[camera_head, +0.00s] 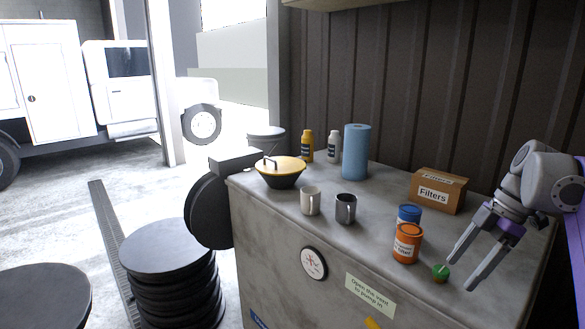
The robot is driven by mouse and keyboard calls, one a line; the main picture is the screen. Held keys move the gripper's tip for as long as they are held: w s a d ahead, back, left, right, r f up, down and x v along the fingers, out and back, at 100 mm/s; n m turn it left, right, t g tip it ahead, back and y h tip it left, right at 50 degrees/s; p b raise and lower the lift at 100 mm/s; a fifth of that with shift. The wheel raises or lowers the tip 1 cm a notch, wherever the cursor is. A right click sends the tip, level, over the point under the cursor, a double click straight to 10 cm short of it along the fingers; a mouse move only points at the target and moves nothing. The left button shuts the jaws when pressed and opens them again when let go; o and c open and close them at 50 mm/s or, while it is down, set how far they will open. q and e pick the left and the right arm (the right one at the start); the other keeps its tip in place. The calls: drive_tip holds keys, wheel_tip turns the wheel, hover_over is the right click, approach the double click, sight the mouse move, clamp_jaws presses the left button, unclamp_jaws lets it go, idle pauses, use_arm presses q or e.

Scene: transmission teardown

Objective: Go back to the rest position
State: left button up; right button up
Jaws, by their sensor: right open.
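My right gripper (457,276) comes in from the right over the right end of the grey cabinet top (280,205). Its two long grey fingers are spread apart and nothing shows between them. A small green object (440,272) sits near the cabinet's front edge, just left of the fingertips. I cannot tell whether the near finger touches it. My left gripper is not in view.
An orange can (407,243), a blue can (409,214), a Filters box (437,190), two mugs (311,200) (345,208), a blue roll (356,152), bottles (306,146) and a yellow-lidded bowl (281,172) stand on top. A ribbed wall (430,90) rises behind.

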drive_tip(key=s+a+f+m+t+h, duration=0.1)
drive_tip(key=s+a+f+m+t, duration=0.1)
drive_tip(key=s+a+f+m, duration=0.3)
drive_tip(key=s+a+f+m+t+h, duration=0.2)
drive_tip(key=s+a+f+m, duration=0.3)
drive_tip(key=f, duration=0.8)
drive_tip(key=s+a+f+m+t+h, duration=0.1)
drive_tip(key=s+a+f+m+t, duration=0.1)
drive_tip(key=s+a+f+m, duration=0.4)
wheel_tip(320, 180, down, 4)
drive_tip(key=shift+s+f+m+h, duration=0.1)
drive_tip(key=shift+s+m+h, duration=0.2)
drive_tip(key=shift+s+m, duration=0.35)
